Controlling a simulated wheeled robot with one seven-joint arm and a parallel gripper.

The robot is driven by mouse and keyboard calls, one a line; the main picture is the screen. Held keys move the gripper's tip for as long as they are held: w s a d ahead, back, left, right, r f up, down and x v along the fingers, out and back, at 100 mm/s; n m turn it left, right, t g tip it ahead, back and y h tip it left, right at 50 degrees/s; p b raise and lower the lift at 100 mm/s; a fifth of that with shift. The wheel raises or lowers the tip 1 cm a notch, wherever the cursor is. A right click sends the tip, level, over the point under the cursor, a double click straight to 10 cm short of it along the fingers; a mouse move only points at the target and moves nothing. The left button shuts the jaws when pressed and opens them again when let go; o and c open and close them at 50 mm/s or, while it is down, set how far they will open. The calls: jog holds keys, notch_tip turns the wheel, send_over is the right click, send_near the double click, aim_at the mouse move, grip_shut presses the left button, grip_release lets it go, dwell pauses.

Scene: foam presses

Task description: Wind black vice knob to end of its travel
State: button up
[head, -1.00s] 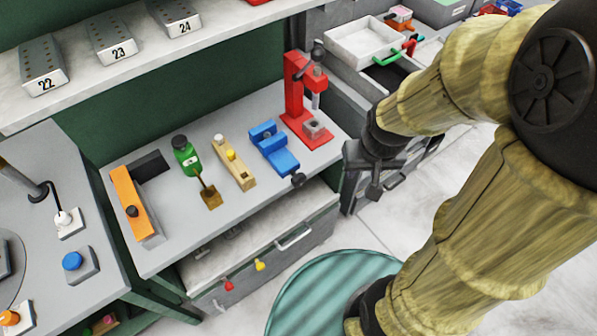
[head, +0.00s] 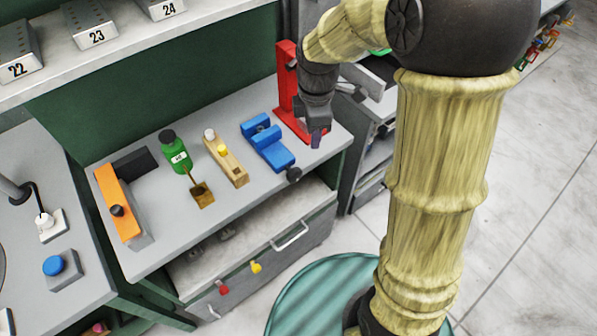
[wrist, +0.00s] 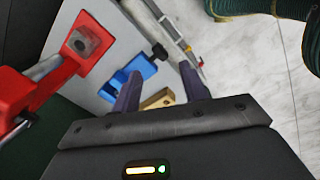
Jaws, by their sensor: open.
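The blue vice (head: 268,144) sits on the grey workbench, with its black knob (head: 293,174) at its front right end, over the bench's front edge. In the wrist view the blue vice (wrist: 133,78) is beyond the fingers, partly hidden by one of them, and the black knob (wrist: 160,51) shows beside it. My gripper (head: 316,138) is to the right of the vice, above the bench and in front of the red press. Its two fingers also show in the wrist view (wrist: 160,92), apart with nothing between them touching. It does not touch the knob.
The red press (head: 288,90) stands behind my gripper, close to it.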

aim_at(298, 168)
jog(key=a+n, duration=0.1)
jog(key=n, duration=0.1)
jog(key=w+a+n, duration=0.1)
jog(key=n, duration=0.1)
jog(key=w+a+f+n+b, duration=0.1)
jog(key=shift+a+n+g, duration=0.2)
jog(key=shift+n+g, duration=0.1)
jog(key=shift+n, duration=0.1)
notch_tip(298, 168, down, 18)
jog(key=shift+w+r+p, duration=0.1)
jog(key=shift+r+p, duration=0.15)
jog(key=shift+p, duration=0.1)
grip_shut()
